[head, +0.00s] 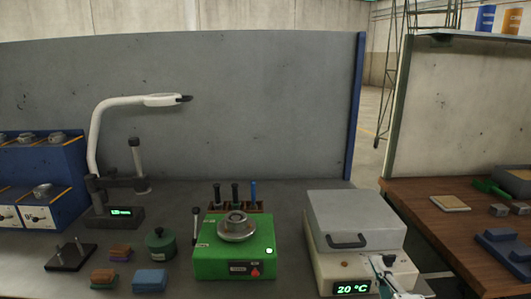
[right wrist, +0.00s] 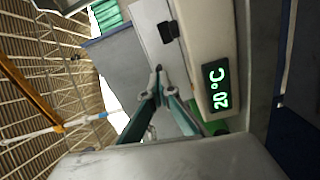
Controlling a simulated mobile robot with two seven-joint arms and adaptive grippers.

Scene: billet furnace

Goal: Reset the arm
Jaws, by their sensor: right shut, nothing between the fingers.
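My right gripper (head: 386,272) is at the lower right of the head view, in front of the right part of the furnace's front face. In the right wrist view its fingers (right wrist: 157,78) come together at the tips, with nothing between them. The furnace (head: 325,268) is a cream box with a grey lid (head: 355,212) and a dark handle; the lid looks closed. Its green display (head: 352,288) reads 20 °C and also shows in the right wrist view (right wrist: 217,88). My left gripper is not in view.
A green machine (head: 235,262) with a round metal top stands left of the furnace. A rack of tools (head: 236,206) is behind it. A white lamp (head: 100,130), a green pot (head: 160,245) and coloured blocks (head: 150,280) are further left. A wooden bench (head: 440,215) is at right.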

